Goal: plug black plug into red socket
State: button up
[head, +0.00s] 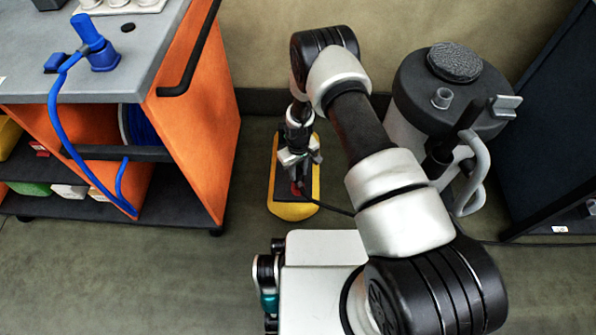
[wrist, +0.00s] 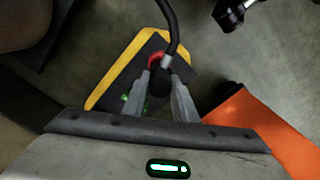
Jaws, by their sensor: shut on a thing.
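My gripper (wrist: 165,88) is shut on the black plug (wrist: 159,82), which sits between its two fingers. A black cable runs from the plug toward the top of the wrist view. The red socket (wrist: 155,58) shows as a red patch just beyond the plug, on the dark top of a yellow-edged box (wrist: 112,68). The plug overlaps part of the socket; I cannot tell whether they touch or are joined. In the head view my gripper (head: 298,163) is low over the same yellow box (head: 292,211) on the floor, hiding much of its top.
An orange cart (head: 190,110) with a grey top stands left of the box, carrying a blue plug and cable (head: 60,110). A grey drum with a black lid (head: 415,90) stands to the right. A dark cabinet (head: 550,130) is at far right. Floor in front of the cart is clear.

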jog(key=shift+f, duration=0.15)
jog(key=shift+f+b, duration=0.35)
jog(key=shift+b, duration=0.25)
jog(key=shift+f, duration=0.1)
jog(key=shift+f, duration=1.1)
dwell(0.5)
jog(key=o, duration=1.1)
notch_tip(320, 180, up, 17)
jog(key=p, duration=0.4)
jog(key=shift+r+p, duration=0.2)
jog(key=shift+p, duration=0.1)
